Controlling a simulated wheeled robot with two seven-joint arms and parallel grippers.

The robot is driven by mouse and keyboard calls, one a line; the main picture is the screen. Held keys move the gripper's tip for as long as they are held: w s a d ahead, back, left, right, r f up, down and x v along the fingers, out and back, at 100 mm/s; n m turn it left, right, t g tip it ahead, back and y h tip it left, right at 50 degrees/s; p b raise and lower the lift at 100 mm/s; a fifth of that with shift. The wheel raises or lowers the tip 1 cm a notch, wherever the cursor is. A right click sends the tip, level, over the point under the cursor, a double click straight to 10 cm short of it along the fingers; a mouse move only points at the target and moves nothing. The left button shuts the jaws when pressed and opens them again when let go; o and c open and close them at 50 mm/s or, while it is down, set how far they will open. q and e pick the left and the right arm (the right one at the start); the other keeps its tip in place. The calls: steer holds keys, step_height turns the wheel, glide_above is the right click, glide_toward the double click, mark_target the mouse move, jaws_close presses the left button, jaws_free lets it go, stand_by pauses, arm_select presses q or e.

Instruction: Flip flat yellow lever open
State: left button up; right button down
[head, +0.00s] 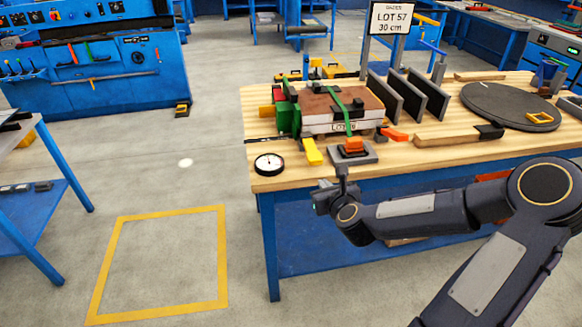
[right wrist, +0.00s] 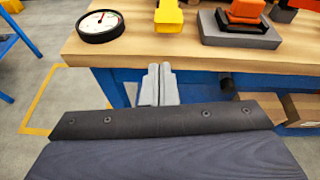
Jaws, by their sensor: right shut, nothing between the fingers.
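The flat yellow lever (head: 312,151) lies at the front edge of the wooden bench top, in front of the layered panel stack (head: 340,108). Its near end also shows at the top of the right wrist view (right wrist: 168,15). My right gripper (head: 325,187) is in front of the bench edge, apart from the lever and on the near side of it. In the right wrist view its two fingers (right wrist: 159,76) are together, with nothing between them. My left gripper is not in view.
A round dial gauge (head: 269,163) lies left of the lever. An orange block on a grey base (head: 353,151) stands close on its right. A green clamp (head: 289,112) is at the stack's left. Dark upright plates (head: 408,95) and a round dark disc (head: 508,106) are farther right.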

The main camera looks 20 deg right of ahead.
mark_target(317, 171)
steer(key=shift+w+d+m+h, duration=0.3)
steer(key=shift+w+d+m, duration=0.1)
steer(key=shift+m, duration=0.4)
steer(key=shift+w+f, duration=0.1)
steer(key=x, duration=0.9)
steer(key=shift+w+f+p, duration=0.1)
steer(key=shift+w+p, duration=0.2)
steer(key=shift+w, duration=0.05)
